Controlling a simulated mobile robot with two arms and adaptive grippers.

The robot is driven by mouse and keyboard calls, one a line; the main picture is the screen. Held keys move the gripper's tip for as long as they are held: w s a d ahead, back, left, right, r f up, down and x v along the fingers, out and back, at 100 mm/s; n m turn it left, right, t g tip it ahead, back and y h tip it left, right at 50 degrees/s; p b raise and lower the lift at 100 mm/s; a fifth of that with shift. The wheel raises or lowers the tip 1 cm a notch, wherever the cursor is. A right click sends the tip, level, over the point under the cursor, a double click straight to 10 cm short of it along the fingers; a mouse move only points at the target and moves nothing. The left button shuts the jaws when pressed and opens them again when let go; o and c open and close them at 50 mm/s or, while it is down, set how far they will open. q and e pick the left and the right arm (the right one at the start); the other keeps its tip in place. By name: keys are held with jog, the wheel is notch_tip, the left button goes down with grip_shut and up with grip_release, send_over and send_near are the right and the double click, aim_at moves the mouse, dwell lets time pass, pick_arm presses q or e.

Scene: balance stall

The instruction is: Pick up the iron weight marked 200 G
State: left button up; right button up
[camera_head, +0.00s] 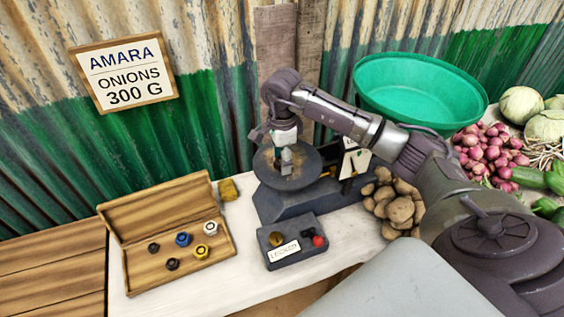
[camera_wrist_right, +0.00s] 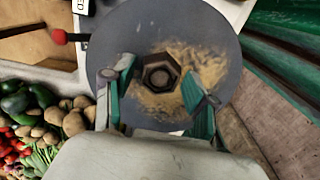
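A dark hexagonal iron weight (camera_wrist_right: 160,73) sits on the dark round scale pan (camera_wrist_right: 215,45), with brown dusty patches around it. Its marking cannot be read. My right gripper (camera_wrist_right: 158,72) is over the pan with its two green-padded fingers spread, one on each side of the weight, with gaps between. In the head view my right gripper (camera_head: 286,163) points down over the scale pan (camera_head: 312,170) and hides the weight there. An open wooden box (camera_head: 220,243) at left holds several small weights in black, blue, white and yellow; no marks are legible. My left gripper is out of view.
A grey box (camera_head: 285,257) with coloured knobs and a label stands in front of the scale. Potatoes (camera_head: 398,208), a green basin (camera_head: 420,95) and onions (camera_head: 490,150) lie right. A sign (camera_head: 125,75) reads "AMARA ONIONS 300 G".

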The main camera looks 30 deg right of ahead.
grip_shut()
jog(key=shift+r, duration=0.1)
